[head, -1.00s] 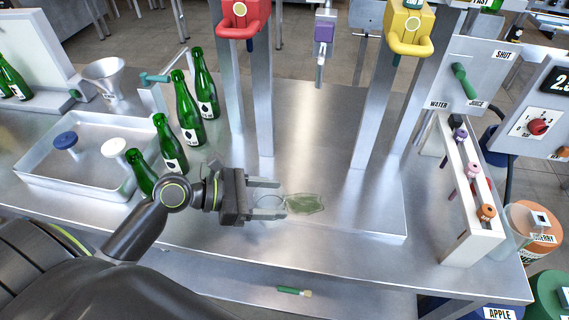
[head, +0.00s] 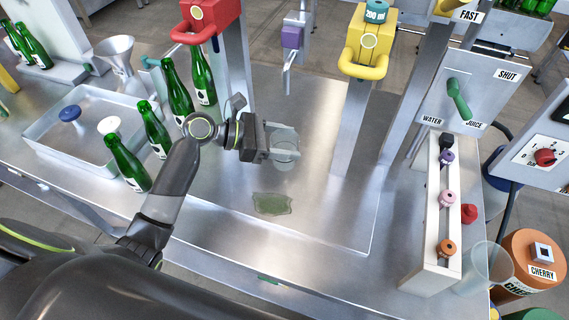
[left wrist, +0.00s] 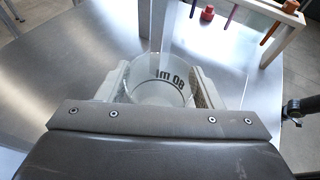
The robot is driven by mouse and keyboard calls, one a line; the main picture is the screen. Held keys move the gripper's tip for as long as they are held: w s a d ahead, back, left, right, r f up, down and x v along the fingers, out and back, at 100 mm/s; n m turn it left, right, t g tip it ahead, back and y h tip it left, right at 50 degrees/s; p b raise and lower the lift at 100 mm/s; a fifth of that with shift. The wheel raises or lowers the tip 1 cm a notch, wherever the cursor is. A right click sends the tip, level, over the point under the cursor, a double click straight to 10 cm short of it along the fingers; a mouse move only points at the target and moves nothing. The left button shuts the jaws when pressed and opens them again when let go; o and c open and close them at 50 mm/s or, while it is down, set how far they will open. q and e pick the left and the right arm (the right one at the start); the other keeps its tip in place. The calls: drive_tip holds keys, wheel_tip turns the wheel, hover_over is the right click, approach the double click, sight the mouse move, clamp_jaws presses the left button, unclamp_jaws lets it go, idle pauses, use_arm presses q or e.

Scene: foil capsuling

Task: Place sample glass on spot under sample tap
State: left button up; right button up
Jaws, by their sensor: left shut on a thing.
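The sample glass (head: 285,158) is a small clear cup held by my left gripper (head: 283,144) in the head view. In the left wrist view the glass (left wrist: 155,92) sits between both fingers, and its "80 ml" marking shows upside down. I cannot tell whether its base touches the steel. The tap with a purple block (head: 292,38) and thin spout hangs beyond the glass, slightly right of it. No marked spot is clear under the spout. My right gripper is not in view.
A flat greenish patch (head: 271,204) lies on the steel worktop nearer me. Red (head: 208,18) and yellow (head: 369,45) clamp-like heads on posts flank the tap. Green bottles (head: 127,162) and a steel tray (head: 62,145) stand left. A white rack (head: 432,210) stands right.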

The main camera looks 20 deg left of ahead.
use_arm(q)
wheel_tip(320, 180, down, 3)
drive_tip(key=shift+d+r, duration=0.15)
drive_tip(key=shift+r, duration=0.05)
drive_tip(key=shift+f, duration=0.35)
wheel_tip(320, 180, down, 3)
drive_tip(key=shift+f, duration=0.2)
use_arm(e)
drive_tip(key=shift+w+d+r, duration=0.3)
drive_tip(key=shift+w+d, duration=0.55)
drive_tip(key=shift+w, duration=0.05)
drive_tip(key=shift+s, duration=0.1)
use_arm(q)
drive_tip(key=o, duration=0.7)
drive_tip(key=shift+f, duration=0.1)
drive_tip(key=shift+c, duration=0.2)
drive_tip(key=o, duration=0.3)
drive_tip(key=shift+o, duration=0.2)
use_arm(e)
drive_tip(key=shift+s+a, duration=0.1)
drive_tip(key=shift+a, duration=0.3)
